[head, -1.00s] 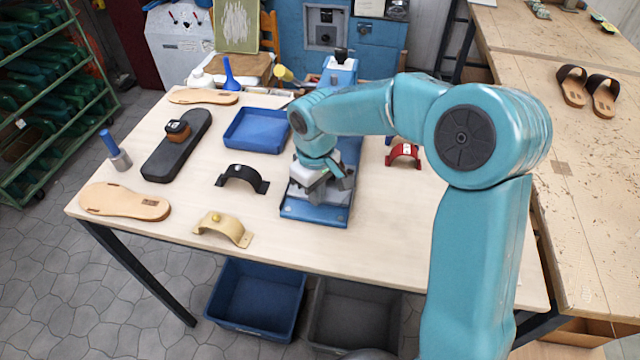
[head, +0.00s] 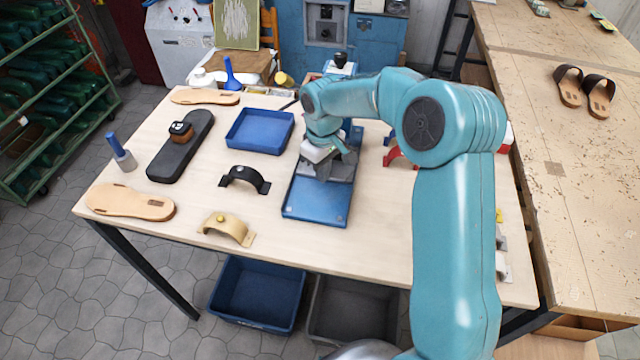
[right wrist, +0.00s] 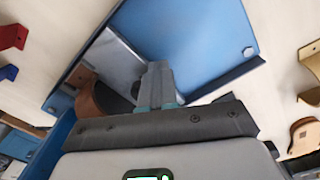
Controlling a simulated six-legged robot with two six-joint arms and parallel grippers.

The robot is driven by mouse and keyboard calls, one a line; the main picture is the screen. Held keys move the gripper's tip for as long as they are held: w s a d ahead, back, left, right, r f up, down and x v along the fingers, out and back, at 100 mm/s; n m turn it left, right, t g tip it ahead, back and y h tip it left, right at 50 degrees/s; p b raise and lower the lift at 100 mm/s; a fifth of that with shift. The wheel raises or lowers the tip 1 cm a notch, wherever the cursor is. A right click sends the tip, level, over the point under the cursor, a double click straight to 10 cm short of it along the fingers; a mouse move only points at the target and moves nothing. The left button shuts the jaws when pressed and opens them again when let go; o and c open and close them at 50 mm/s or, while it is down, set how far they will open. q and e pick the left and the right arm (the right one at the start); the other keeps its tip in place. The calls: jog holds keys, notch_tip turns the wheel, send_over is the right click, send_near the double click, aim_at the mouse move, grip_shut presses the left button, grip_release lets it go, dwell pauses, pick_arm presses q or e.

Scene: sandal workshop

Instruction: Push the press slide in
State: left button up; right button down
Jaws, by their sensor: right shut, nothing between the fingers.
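The blue press (head: 316,203) stands near the middle of the table, and its front plate is bare. Its grey slide (head: 344,170) sits further back on the plate, partly hidden by my right gripper (head: 326,168). In the right wrist view the slide (right wrist: 112,58) lies beside the shut, empty fingers of my right gripper (right wrist: 158,78). The fingers look close against the slide; I cannot tell if they touch. A brown curved piece (right wrist: 98,101) shows by the slide. My arm hides part of the press's rear. My left gripper is not in view.
A black strap (head: 245,178) and a tan strap (head: 226,228) lie left of the press. A blue tray (head: 259,132) is behind them. A red strap (head: 397,158) lies to the right, partly behind my arm. Blue and grey bins stand below the table's front edge.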

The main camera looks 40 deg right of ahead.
jog(key=shift+w+d+r+p, duration=0.1)
jog(key=shift+w+d+p, duration=0.5)
jog(key=shift+d, duration=0.1)
jog(key=shift+w+d, duration=0.1)
jog(key=r+p, duration=0.1)
jog(key=r, duration=0.1)
jog(key=r+p, duration=0.3)
jog(key=r, duration=0.2)
jog(key=shift+s+a+p, duration=0.25)
jog(key=shift+a+p, duration=0.05)
jog(key=shift+p, duration=0.05)
jog(key=shift+f, duration=0.1)
